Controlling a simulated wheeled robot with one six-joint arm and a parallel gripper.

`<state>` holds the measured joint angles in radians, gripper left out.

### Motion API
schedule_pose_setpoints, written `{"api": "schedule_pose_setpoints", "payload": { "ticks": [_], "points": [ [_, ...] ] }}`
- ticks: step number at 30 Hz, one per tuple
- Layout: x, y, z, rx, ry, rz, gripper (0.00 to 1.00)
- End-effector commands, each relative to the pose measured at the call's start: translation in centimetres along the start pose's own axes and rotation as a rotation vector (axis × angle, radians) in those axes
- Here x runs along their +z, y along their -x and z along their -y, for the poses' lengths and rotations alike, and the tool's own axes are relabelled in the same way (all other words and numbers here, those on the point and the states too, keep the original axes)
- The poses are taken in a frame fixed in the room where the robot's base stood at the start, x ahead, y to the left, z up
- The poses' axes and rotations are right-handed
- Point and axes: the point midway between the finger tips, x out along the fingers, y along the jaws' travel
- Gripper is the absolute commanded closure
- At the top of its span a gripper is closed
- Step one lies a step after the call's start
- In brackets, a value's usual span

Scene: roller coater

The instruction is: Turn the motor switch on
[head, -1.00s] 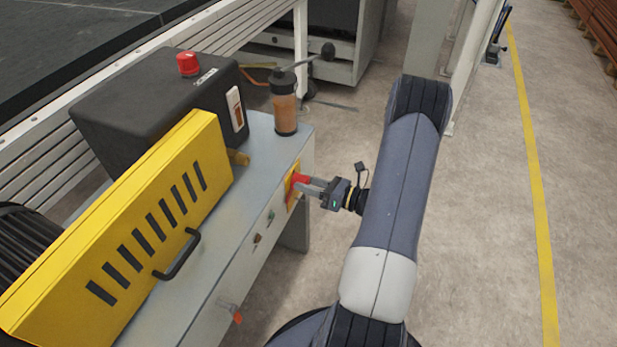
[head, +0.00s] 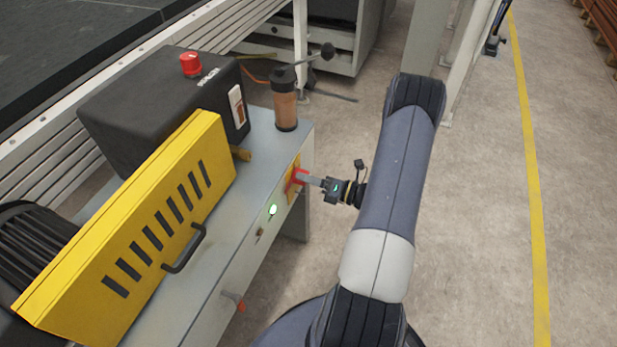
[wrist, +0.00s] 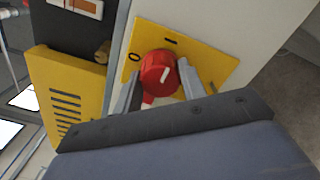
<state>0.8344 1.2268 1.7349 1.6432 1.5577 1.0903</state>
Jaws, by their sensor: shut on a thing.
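The motor switch is a red rotary knob (wrist: 158,72) on a yellow plate (wrist: 218,68) on the grey cabinet's side panel. In the wrist view the plate carries dark marks, and the knob has a white line on its face. My gripper (wrist: 160,82) is shut on the knob, one finger on each side of it. In the head view my gripper (head: 309,180) reaches the knob from the right and partly hides it. A green lamp (head: 272,210) on the same panel is lit.
A yellow slotted cover (head: 130,225) with a black handle and a black box with a red button (head: 190,64) sit on the grey cabinet. A brown-filled bottle (head: 285,105) stands near its far corner. The floor to the right is open.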

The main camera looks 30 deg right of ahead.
Motion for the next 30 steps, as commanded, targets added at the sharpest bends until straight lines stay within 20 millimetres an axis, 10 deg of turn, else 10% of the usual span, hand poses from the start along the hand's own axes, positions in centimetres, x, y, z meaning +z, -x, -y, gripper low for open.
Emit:
{"api": "schedule_pose_setpoints", "payload": {
  "ticks": [9,10,17,30],
  "points": [
    [-0.1,0.0,0.0,-0.001,-0.005,-0.001,0.84],
    [-0.1,0.0,0.0,-0.001,-0.005,-0.001,0.59],
    [0.0,0.0,0.0,-0.001,-0.003,0.0,0.41],
    [0.1,1.4,0.1,-0.003,-0.002,0.003,0.39]
  ]
}}
